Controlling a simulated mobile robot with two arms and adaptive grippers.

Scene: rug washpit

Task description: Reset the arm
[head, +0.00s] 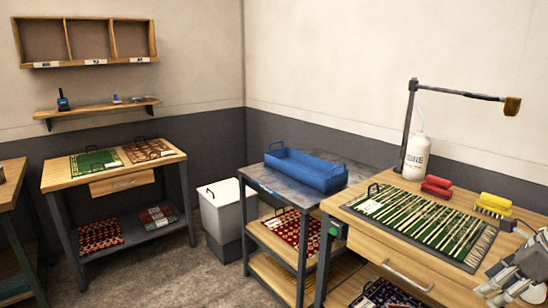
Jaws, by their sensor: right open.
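My right gripper (496,277) shows at the lower right edge of the head view. It is open, and I see nothing between its fingers. It is over the front right part of the wooden bench (374,232), near the front right corner of a green and white striped rug (420,221). Part of the gripper and my right arm is cut off by the frame edge. My left gripper is not in view.
A white bottle (415,157), red blocks (436,190) and a yellow brush (494,204) stand behind the rug. A black post with a boom (455,92) rises at the bench's back. Left are a blue tray (305,171) on a cart, a white bin (222,215) and open floor.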

